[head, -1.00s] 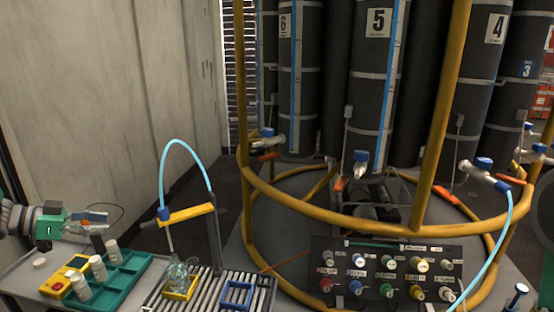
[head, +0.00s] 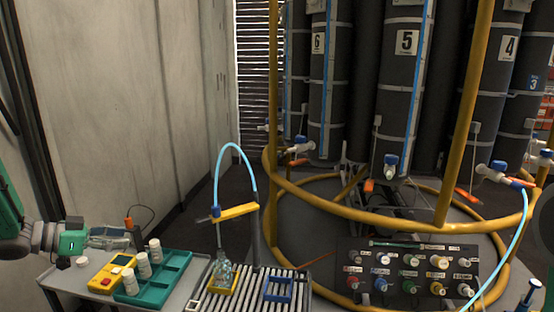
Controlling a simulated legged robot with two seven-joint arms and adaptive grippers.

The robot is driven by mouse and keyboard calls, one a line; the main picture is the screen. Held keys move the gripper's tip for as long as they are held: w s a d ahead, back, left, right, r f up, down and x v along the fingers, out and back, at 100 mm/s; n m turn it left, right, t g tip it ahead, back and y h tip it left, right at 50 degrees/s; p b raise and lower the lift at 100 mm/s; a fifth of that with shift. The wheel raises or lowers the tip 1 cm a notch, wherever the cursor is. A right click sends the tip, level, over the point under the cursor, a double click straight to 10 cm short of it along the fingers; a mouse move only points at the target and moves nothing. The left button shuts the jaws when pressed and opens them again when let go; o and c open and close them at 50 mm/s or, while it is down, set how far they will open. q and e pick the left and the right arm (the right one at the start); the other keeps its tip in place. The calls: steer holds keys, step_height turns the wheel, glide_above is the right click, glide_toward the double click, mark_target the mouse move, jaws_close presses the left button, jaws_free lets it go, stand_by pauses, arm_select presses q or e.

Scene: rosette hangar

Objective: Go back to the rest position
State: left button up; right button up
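My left gripper (head: 128,239) reaches in from the left above the grey cart, level and seen from the side. No object shows in it, but the angle hides whether its fingers are apart. It is behind and above the white-capped bottles (head: 143,266) in the teal tray (head: 178,272), apart from them. My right gripper is not in view.
A yellow device (head: 112,272) and a small white cap (head: 82,262) lie on the cart. A glass flask (head: 224,275) stands in a yellow holder on the slatted rack, under a blue hose (head: 236,147). A yellow-railed frame (head: 350,208) surrounds numbered dark cylinders (head: 406,90). A valve panel (head: 405,270) stands in front.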

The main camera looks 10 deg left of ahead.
arm_select(q)
steer(key=s+d+f+n+g+y, duration=0.1)
steer(key=s+d+f+n+y, duration=0.15)
steer(key=d+f, duration=0.55)
steer(key=s+d+f+n+g+y, duration=0.1)
steer(key=s+d+f+n+y, duration=0.15)
steer(key=d+f, duration=0.45)
steer(key=s+d+f+g+y, duration=0.1)
steer(key=s+d+f+g, duration=0.1)
steer(key=s, duration=0.7)
steer(key=s+d+f+n+g+y, duration=0.1)
steer(key=s+d+f+g, duration=0.2)
steer(key=s, duration=0.6)
steer(key=s+d+f+n+g+y, duration=0.1)
steer(key=s+f, duration=0.3)
steer(key=s, duration=0.5)
steer(key=shift+d+g+y, duration=0.4)
steer(key=shift+d+g, duration=0.35)
steer(key=shift+g, duration=0.15)
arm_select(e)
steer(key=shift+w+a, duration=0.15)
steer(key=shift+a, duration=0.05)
